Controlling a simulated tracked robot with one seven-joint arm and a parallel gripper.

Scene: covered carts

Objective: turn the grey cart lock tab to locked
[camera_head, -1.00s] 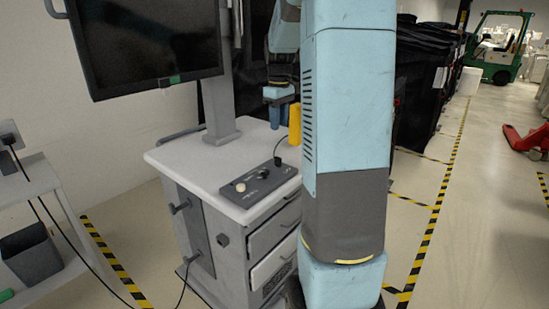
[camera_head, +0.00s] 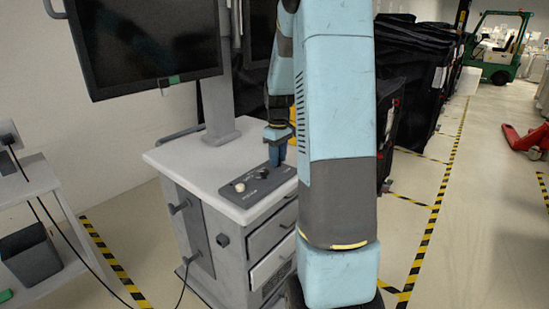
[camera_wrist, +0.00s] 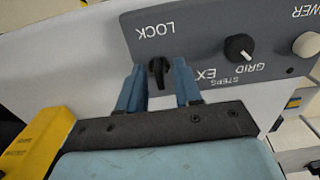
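The lock tab (camera_wrist: 158,72) is a small dark knob on the grey control panel (camera_wrist: 205,25), beside the word LOCK, which shows upside down in the wrist view. Its narrow end points down in that view. My gripper (camera_wrist: 159,88) is open, with one blue finger on each side of the tab and a gap on both sides. The panel (camera_head: 240,199) lies on the pale cart top (camera_head: 170,155) in the head view. There my gripper (camera_head: 276,155) reaches down at its far right end, and the tab is hidden.
A black selector knob (camera_wrist: 238,47) and a pale button (camera_wrist: 306,44) sit further along the panel. A yellow object (camera_wrist: 40,142) stands at the lower left of the wrist view. A monitor (camera_head: 145,40) hangs above the cart. Covered carts (camera_head: 410,65) stand behind my arm.

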